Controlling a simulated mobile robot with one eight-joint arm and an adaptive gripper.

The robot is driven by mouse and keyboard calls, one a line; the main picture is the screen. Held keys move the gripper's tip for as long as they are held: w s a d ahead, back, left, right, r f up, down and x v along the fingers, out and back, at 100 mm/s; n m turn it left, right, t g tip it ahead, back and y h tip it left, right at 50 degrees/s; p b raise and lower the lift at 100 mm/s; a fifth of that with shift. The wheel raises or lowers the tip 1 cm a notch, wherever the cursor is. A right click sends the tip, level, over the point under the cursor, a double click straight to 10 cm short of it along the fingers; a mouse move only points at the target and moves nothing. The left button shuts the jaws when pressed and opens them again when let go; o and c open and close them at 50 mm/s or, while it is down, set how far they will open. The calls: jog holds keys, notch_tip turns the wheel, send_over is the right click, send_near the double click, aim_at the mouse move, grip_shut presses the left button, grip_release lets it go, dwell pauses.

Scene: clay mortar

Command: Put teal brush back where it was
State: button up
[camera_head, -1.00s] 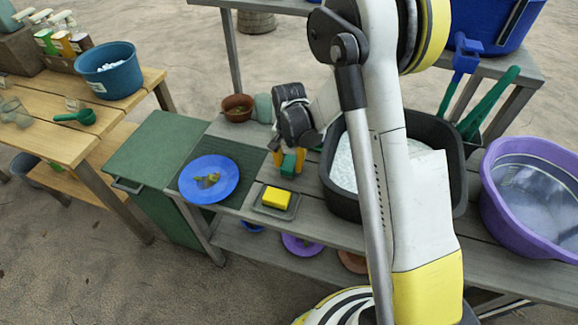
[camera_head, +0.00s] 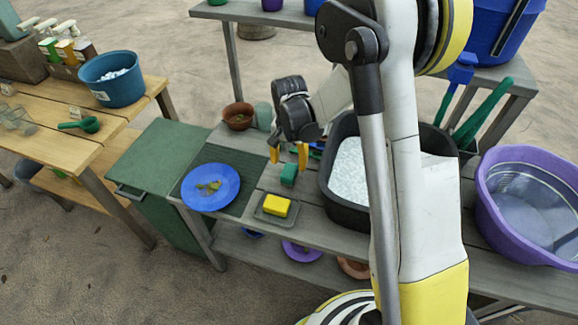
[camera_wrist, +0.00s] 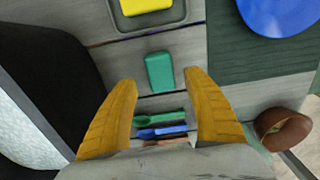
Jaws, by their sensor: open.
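The teal brush (camera_head: 289,174) shows as a small teal block on the grey slatted bench, behind the yellow sponge (camera_head: 276,205) and left of the black tub. In the wrist view the brush (camera_wrist: 159,72) lies beyond and between my fingertips, with its whole top in sight. My gripper (camera_head: 289,154) is open and empty, with its yellow fingers apart just above and behind the brush. The fingers do not appear to touch it. The sponge sits in a grey dish (camera_head: 267,216).
A blue plate (camera_head: 228,198) with scraps lies to the left. The black tub (camera_head: 346,212) stands close on the right. Green and blue utensils (camera_wrist: 163,131) lie between my fingers in the wrist view. A brown pot (camera_head: 238,116) and pale green cup (camera_head: 263,117) stand behind.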

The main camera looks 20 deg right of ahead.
notch_tip(320, 180, up, 7)
jog(key=p, duration=0.2)
notch_tip(320, 180, up, 13)
jog(key=n+t, duration=0.3)
send_over(289, 172)
jog(key=s, duration=0.7)
jog(key=s+r+n+t, duration=0.4)
jog(key=s+r, duration=0.1)
jog(key=s, duration=0.7)
jog(key=shift+s+d, duration=0.15)
jog(key=shift+s, duration=0.15)
